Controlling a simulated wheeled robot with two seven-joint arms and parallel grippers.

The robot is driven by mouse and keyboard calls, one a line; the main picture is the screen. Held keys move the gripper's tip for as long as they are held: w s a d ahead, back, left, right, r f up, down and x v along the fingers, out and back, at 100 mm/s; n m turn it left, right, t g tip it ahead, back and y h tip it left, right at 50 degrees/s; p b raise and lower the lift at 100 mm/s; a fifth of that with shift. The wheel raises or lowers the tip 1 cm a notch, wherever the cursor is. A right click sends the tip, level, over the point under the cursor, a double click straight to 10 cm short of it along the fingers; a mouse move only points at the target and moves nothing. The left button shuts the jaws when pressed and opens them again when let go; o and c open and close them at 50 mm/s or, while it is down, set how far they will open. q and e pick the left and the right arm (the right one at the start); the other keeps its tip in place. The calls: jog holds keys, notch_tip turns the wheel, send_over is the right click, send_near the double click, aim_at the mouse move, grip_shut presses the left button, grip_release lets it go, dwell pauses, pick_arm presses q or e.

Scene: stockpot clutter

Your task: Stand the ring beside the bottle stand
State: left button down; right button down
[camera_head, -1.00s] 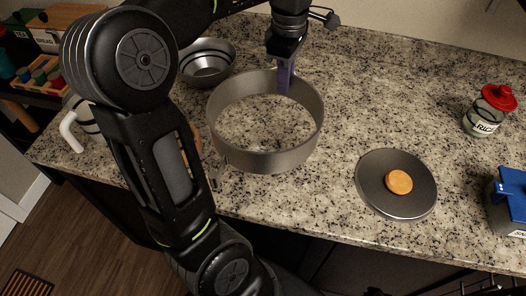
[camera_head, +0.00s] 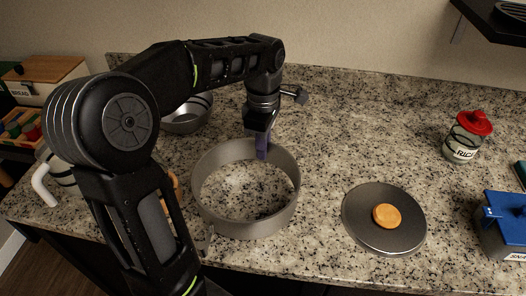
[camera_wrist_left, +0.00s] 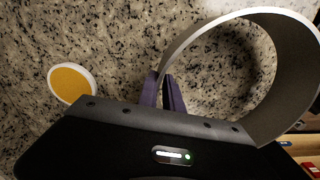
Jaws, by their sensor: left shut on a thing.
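The ring (camera_head: 246,220) is a wide grey metal hoop, open side up, near the front left of the counter in the head view. My left gripper (camera_head: 263,149) is shut on its far wall, with purple fingers gripping the band. The ring (camera_wrist_left: 285,75) also shows in the left wrist view, right of my fingers (camera_wrist_left: 166,92). I cannot tell whether its lower edge touches the counter. I cannot pick out a bottle stand for sure; my left arm covers part of the left counter. My right gripper is out of view.
A grey disc (camera_head: 360,225) with an orange round piece (camera_head: 387,216) lies right of the ring. A metal bowl (camera_head: 188,118) is behind it. A rice jar (camera_head: 463,148) and a blue-lidded box (camera_head: 507,220) stand at right. The back-middle counter is clear.

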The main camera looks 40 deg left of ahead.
pick_arm(q)
notch_tip(320, 180, down, 2)
jog(key=shift+f, duration=0.15)
jog(key=c, duration=1.5)
grip_release()
